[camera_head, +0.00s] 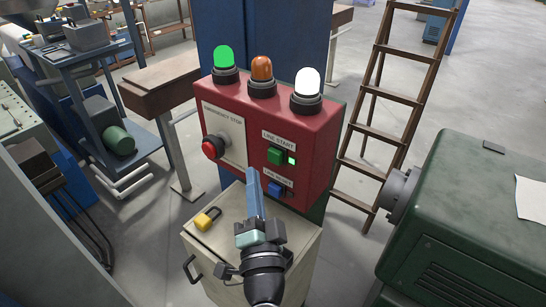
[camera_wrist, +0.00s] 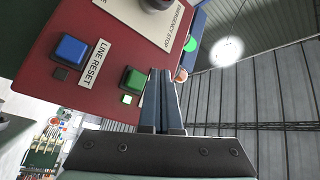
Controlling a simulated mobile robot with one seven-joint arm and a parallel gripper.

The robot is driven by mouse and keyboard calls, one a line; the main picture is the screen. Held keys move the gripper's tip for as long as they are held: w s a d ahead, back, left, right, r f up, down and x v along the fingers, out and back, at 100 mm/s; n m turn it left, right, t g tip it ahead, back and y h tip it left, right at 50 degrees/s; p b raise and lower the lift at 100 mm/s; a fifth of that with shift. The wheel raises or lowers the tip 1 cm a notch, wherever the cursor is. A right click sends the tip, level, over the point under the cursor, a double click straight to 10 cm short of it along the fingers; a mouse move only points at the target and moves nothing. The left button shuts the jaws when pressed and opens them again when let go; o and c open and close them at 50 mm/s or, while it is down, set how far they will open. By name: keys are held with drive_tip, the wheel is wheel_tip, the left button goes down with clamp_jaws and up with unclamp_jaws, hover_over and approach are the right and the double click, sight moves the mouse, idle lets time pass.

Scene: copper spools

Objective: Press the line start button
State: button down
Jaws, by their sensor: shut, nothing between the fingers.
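The green line start button (camera_head: 275,155) sits on the front of a red control box (camera_head: 318,135), under a "LINE START" label. A small green lamp (camera_head: 292,160) glows beside it. The green button also shows in the wrist view (camera_wrist: 134,79), just left of my fingers, with its small lamp lit. My gripper (camera_head: 253,174) is shut and empty, its fingers pointing up in front of the box, left of and below the button in the head view. I cannot tell whether the fingertips touch the box. The wrist view shows the closed fingers (camera_wrist: 161,74) too.
A blue line reset button (camera_head: 274,189) is below the green one, and a red emergency stop knob (camera_head: 213,146) is at the left. Green, orange and white beacons top the box. A yellow padlock (camera_head: 207,219) lies on the cabinet. A green machine (camera_head: 470,220) stands right.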

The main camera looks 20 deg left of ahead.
sight(268, 153)
drive_tip(key=shift+w+d+b, duration=0.2)
drive_tip(key=shift+w+d, duration=0.1)
drive_tip(key=shift+w, duration=0.45)
drive_tip(key=shift+w+d+b, duration=0.2)
drive_tip(key=shift+w+d, duration=0.1)
drive_tip(key=shift+w, duration=0.45)
idle(0.9)
drive_tip(key=shift+w+d, duration=0.1)
drive_tip(key=shift+w, duration=0.3)
drive_tip(key=shift+w+d+b, duration=0.2)
drive_tip(key=shift+w+b, duration=0.2)
drive_tip(key=shift+b, duration=0.05)
idle(0.7)
drive_tip(key=shift+s, duration=0.1)
drive_tip(key=shift+s+a, duration=0.3)
drive_tip(key=shift+s, duration=0.45)
drive_tip(key=s, duration=0.1)
drive_tip(key=s+a, duration=0.1)
drive_tip(key=s, duration=0.2)
drive_tip(key=shift+s+a+p, duration=0.35)
drive_tip(key=shift+a+p, duration=0.05)
